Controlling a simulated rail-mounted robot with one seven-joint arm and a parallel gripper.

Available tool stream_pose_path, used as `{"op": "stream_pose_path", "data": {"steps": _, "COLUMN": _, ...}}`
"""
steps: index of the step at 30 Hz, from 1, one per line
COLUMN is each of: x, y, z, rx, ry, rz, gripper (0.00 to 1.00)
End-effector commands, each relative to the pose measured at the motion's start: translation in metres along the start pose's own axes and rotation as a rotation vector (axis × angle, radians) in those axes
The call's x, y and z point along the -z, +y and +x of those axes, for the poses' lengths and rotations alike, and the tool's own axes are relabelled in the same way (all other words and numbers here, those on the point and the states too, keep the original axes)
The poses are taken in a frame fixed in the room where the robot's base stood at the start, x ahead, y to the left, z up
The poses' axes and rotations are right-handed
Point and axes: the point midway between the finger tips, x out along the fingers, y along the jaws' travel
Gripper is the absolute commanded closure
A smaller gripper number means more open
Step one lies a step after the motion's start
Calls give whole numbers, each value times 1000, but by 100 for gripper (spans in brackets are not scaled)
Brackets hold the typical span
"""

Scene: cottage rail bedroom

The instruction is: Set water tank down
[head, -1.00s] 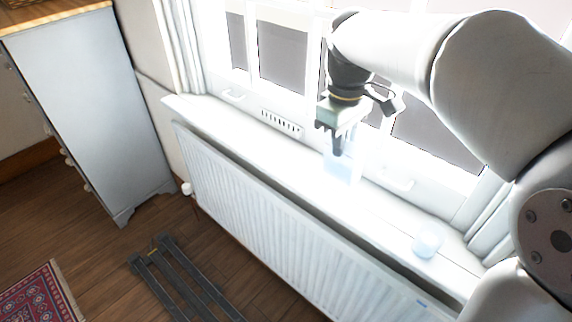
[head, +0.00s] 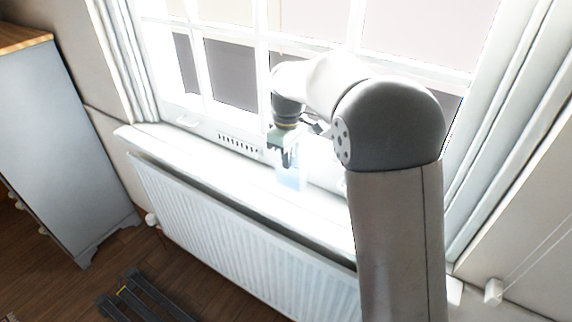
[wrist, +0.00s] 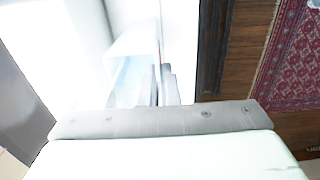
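The water tank (head: 292,178) is a clear, pale-blue, open-topped container at the white windowsill (head: 225,180), under my gripper (head: 285,160). It looks upright; glare hides whether its base touches the sill. In the wrist view the tank (wrist: 133,72) lies just left of my fingers, with pale blue inside. My gripper (wrist: 163,85) has its dark fingers close together at the tank's right-hand wall and appears shut on that wall. The exact contact is washed out by bright light.
A white radiator (head: 235,240) stands below the sill. The window (head: 330,80) rises close behind. A grey-blue cabinet (head: 65,150) stands at left, and dark rails (head: 145,298) lie on the floor. A patterned rug (wrist: 290,65) shows in the wrist view.

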Motion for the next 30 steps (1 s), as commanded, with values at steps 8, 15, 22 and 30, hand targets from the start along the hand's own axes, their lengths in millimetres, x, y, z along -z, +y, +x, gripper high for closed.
{"op": "stream_pose_path", "data": {"steps": 8, "x": 8, "y": 6, "z": 20, "rx": 1, "ry": -1, "rz": 0, "gripper": 100}}
{"op": "stream_pose_path", "data": {"steps": 15, "x": 8, "y": 6, "z": 42, "rx": -1, "ry": 2, "rz": 1, "gripper": 100}}
{"op": "stream_pose_path", "data": {"steps": 22, "x": 8, "y": 6, "z": 44, "rx": -1, "ry": 1, "rz": 1, "gripper": 100}}
{"op": "stream_pose_path", "data": {"steps": 30, "x": 8, "y": 6, "z": 45, "rx": -1, "ry": 1, "rz": 1, "gripper": 76}}
